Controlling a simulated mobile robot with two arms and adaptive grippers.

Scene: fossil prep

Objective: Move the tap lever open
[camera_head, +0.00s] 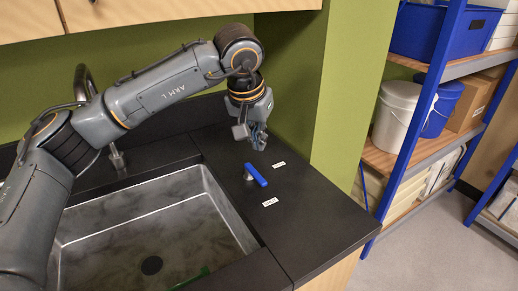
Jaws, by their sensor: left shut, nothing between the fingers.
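The tap lever (256,175) is a blue handle on a small metal post, standing on the black counter to the right of the sink. It points toward the front right, between two small white labels. My left gripper (259,146) hangs pointing down just behind and above the lever, apart from it in the picture. Its fingers are shut with nothing between them. The tap (117,158) shows only in part behind my left arm. My right gripper is out of view.
The metal sink (225,205) has a dark drain and something green near its front edge. White labels (270,202) lie on the counter (315,225). A green wall stands close behind the gripper. Blue-framed shelves (405,150) hold buckets and boxes at right.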

